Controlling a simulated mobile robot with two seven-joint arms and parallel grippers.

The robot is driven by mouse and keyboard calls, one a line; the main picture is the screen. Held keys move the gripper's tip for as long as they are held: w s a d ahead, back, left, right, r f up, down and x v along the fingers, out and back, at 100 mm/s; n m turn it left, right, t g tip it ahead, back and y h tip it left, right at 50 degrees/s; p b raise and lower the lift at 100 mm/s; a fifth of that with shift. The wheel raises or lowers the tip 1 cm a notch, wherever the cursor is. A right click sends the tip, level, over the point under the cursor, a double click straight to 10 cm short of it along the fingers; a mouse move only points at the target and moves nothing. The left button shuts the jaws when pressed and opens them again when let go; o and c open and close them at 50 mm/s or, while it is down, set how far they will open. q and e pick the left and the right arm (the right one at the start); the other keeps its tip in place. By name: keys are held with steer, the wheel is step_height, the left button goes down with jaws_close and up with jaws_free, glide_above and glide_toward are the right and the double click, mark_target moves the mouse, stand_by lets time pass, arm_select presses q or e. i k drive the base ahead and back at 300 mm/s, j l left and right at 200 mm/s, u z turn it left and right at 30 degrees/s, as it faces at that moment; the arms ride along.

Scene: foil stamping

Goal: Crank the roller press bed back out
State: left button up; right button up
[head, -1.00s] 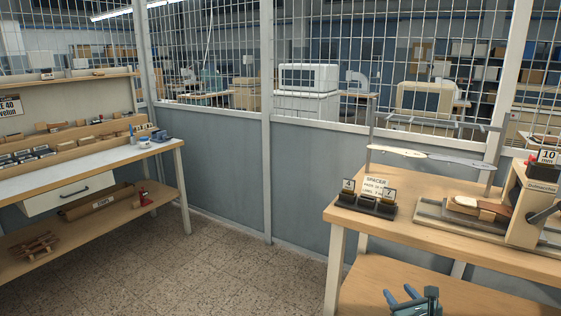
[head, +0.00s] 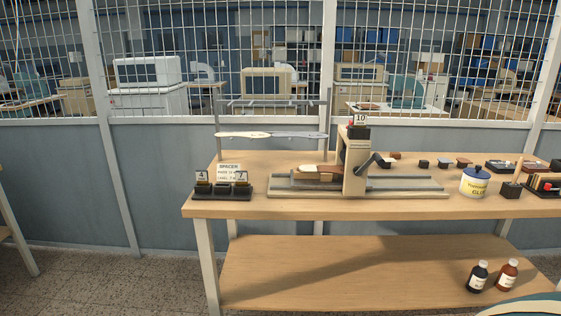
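The roller press (head: 356,168) stands on the wooden bench in the middle of the head view. It is a beige upright with a dark crank handle (head: 376,162) on its right side and a "10" tag on top. Its flat bed (head: 405,186) runs along the base to both sides of the upright. A wooden block with a brown piece (head: 318,171) on it lies on the bed, mostly left of the upright, its right end close to or under it. Neither of my grippers shows in the head view.
A spacer rack (head: 222,191) with tags 4 and 7 stands left of the press. Two bottles (head: 478,276) are on the lower shelf (head: 350,270). A wire-mesh partition stands behind.

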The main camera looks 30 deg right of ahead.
mark_target(358, 171)
steer(key=z, duration=1.6)
